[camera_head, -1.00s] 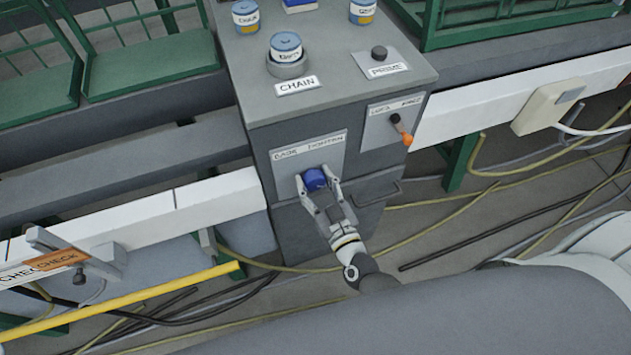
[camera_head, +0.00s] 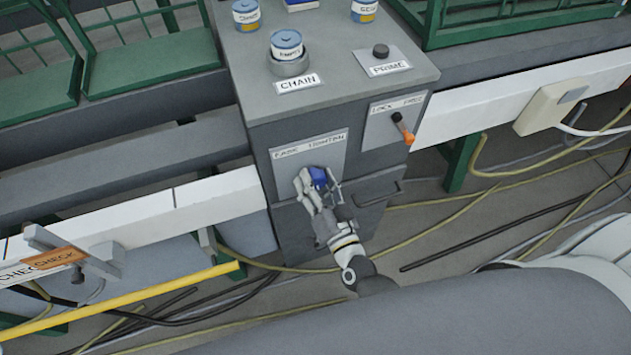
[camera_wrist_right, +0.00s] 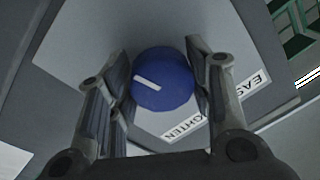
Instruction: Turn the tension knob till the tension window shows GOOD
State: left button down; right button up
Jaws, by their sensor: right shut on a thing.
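The tension knob (camera_head: 319,177) is a round blue knob on the front plate of the grey cabinet, under a label that seems to read EASE and TIGHTEN. In the right wrist view the knob (camera_wrist_right: 163,80) has a white pointer mark slanting across its face. My right gripper (camera_head: 318,182) is shut on the knob, one finger on each side, and its wrist is rolled. GOOD is not legible anywhere. My left gripper is not in view.
A lever with an orange tip (camera_head: 408,138) stands right of the knob plate. A drawer handle (camera_head: 378,194) is just below right. Cans and a dark PRIME button (camera_head: 380,51) are on the cabinet top (camera_head: 340,80). A yellow bar (camera_head: 130,302) and cables lie lower left.

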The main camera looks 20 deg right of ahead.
dwell(0.5)
jog(key=o, duration=1)
jog(key=shift+s, duration=0.2)
jog(key=s, duration=0.7)
jog(key=s+d, duration=0.1)
jog(key=s, duration=0.3)
jog(key=shift+s+f, duration=0.3)
